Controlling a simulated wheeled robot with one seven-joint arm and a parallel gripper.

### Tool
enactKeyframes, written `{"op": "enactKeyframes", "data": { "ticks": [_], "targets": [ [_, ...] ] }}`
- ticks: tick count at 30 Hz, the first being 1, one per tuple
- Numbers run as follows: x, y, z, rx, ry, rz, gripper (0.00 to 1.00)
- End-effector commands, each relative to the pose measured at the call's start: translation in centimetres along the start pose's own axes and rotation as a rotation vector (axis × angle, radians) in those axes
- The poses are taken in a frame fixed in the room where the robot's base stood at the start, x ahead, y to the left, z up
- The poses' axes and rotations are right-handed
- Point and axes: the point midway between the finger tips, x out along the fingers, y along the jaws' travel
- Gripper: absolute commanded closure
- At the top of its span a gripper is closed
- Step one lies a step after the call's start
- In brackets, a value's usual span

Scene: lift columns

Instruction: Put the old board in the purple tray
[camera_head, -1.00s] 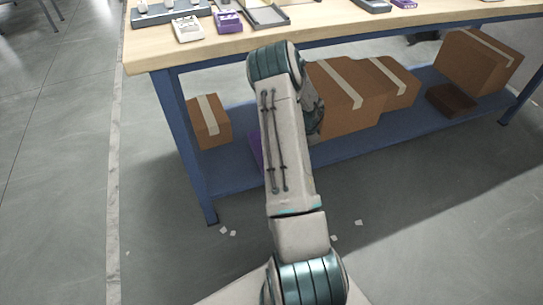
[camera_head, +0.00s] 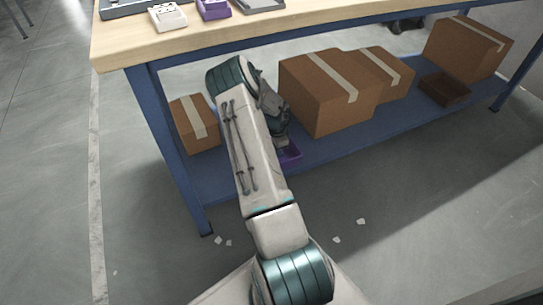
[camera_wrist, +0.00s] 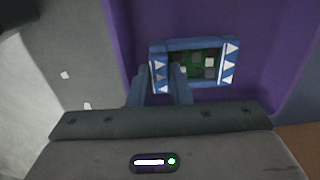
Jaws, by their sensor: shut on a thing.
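The old board (camera_wrist: 195,63) shows in the wrist view as a green circuit board in a blue frame with white triangles. My gripper (camera_wrist: 168,72) is shut on its near edge, towards the left end. The purple tray (camera_wrist: 200,18) lies behind and below the board in that view. Whether the board touches the tray floor I cannot tell. In the head view, the purple tray (camera_head: 291,153) sits on the blue lower shelf, mostly hidden by my arm. The board and my fingertips are hidden there.
The wooden tabletop (camera_head: 120,40) overhangs the blue shelf (camera_head: 330,150). A small carton (camera_head: 184,130) stands left of my arm, a big carton (camera_head: 318,97) right of it. A brown open box (camera_head: 445,88) lies farther right. A blue table leg (camera_head: 170,150) stands at left.

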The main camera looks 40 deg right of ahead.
Motion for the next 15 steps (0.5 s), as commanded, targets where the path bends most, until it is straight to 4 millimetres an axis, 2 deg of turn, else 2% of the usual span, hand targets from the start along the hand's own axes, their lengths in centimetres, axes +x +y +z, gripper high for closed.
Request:
{"op": "enactKeyframes", "data": {
  "ticks": [7,15],
  "targets": [
    [3.5,0.1,-0.1,0.002,0.0,0.001,1.0],
    [3.6,0.1,-0.2,0.002,0.0,0.0,1.0]
  ]
}}
